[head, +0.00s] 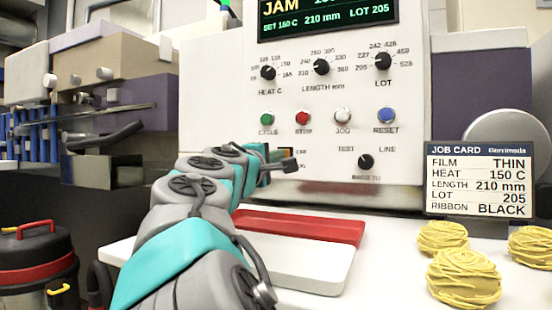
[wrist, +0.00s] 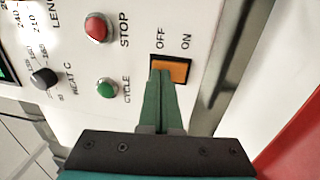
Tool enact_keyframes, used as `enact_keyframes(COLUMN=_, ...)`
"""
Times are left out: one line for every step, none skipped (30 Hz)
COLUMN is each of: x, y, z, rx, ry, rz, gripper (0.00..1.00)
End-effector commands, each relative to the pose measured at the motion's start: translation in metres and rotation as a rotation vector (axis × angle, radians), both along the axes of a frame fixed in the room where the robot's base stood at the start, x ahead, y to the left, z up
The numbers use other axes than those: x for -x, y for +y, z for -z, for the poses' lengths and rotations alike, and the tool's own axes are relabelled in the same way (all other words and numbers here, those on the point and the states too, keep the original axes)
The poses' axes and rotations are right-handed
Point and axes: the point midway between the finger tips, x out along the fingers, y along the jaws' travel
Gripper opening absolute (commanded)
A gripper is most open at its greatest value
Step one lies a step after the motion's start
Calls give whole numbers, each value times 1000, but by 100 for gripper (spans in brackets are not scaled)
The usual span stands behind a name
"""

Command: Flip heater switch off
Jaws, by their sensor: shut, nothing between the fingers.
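The heater switch (wrist: 179,71) is an orange rocker in a dark frame on the white panel, seen in the wrist view. The words OFF and ON stand beside it, OFF on the left and ON on the right. My gripper (wrist: 161,77) is shut and empty, its green fingertips over the OFF-side part of the rocker. I cannot tell whether the tips touch it or which way the rocker is tipped. In the head view my arm hides most of the switch area.
The green CYCLE button (wrist: 107,88) and red STOP button (wrist: 97,28) are close to the switch. Dials and a JAM display (head: 328,14) are higher on the panel.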

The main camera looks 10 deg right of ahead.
Motion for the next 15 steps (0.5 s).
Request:
enact_keyframes(x=0, y=0, z=0, rx=0, ry=0, rz=0, gripper=0)
enact_keyframes(x=0, y=0, z=0, rx=0, ry=0, rz=0, gripper=0)
enact_keyframes(x=0, y=0, z=0, rx=0, ry=0, rz=0, gripper=0)
enact_keyframes(x=0, y=0, z=0, rx=0, ry=0, rz=0, gripper=0)
enact_keyframes(x=0, y=0, z=0, rx=0, ry=0, rz=0, gripper=0)
enact_keyframes(x=0, y=0, z=-1, rx=-1, ry=1, rz=0, gripper=0)
enact_keyframes(x=0, y=0, z=-1, rx=-2, ry=2, rz=0, gripper=0)
enact_keyframes(x=-1, y=0, z=-3, rx=-4, ry=6, rz=0, gripper=0)
enact_keyframes(x=-1, y=-1, z=-4, rx=-8, ry=11, rz=0, gripper=0)
enact_keyframes(x=-2, y=-1, z=-6, rx=-12, ry=17, rz=0, gripper=0)
enact_keyframes(x=-2, y=-2, z=-8, rx=-18, ry=24, rz=0, gripper=0)
enact_keyframes(x=-3, y=-3, z=-9, rx=-28, ry=35, rz=0, gripper=0)
enact_keyframes(x=-4, y=-3, z=-11, rx=-35, ry=44, rz=0, gripper=0)
enact_keyframes(x=-5, y=-4, z=-12, rx=-41, ry=54, rz=0, gripper=0)
enact_keyframes(x=-5, y=-4, z=-6, rx=-44, ry=59, rz=0, gripper=0)
